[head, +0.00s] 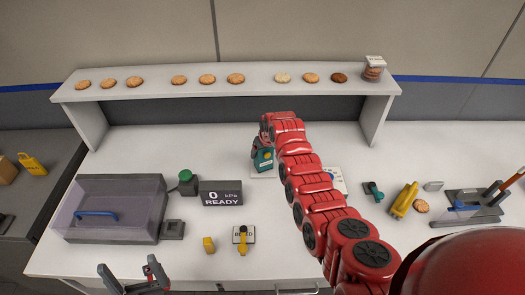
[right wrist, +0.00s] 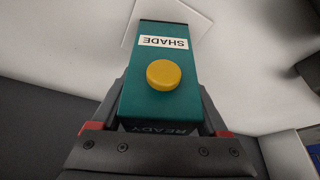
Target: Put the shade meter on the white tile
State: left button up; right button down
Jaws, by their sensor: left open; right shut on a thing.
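The shade meter (head: 263,160) is a teal block with a yellow round button. In the right wrist view the meter (right wrist: 158,55) shows a SHADE label and a READY display. My right gripper (right wrist: 157,128) is shut on its near end, one finger on each side. A pale flat square, seemingly the white tile (head: 262,174), lies under or just behind the meter, partly hidden by it and my arm. Its edge (right wrist: 132,28) shows beyond the meter in the wrist view. I cannot tell whether they touch. My left gripper (head: 135,280) is open and empty at the front left.
A shelf (head: 150,93) with several biscuits spans the back. A clear-lidded box (head: 115,232) and a READY display (head: 221,193) stand left. A card with coloured dots (head: 336,181), a yellow tool (head: 404,200) and a biscuit (head: 421,206) lie right of my arm.

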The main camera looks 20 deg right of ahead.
jog(key=shift+f, duration=0.15)
grip_release()
jog(key=shift+r, duration=0.25)
jog(key=shift+s+r+b, duration=0.3)
jog(key=shift+r+b, duration=0.1)
jog(key=shift+r, duration=0.2)
jog(key=b+v, duration=0.3)
jog(key=v, duration=0.6)
jog(key=shift+s+d+r, duration=0.1)
jog(key=shift+s+r, duration=0.05)
jog(key=shift+r, duration=0.2)
jog(key=shift+s+r, duration=0.2)
jog(key=shift+r, duration=0.1)
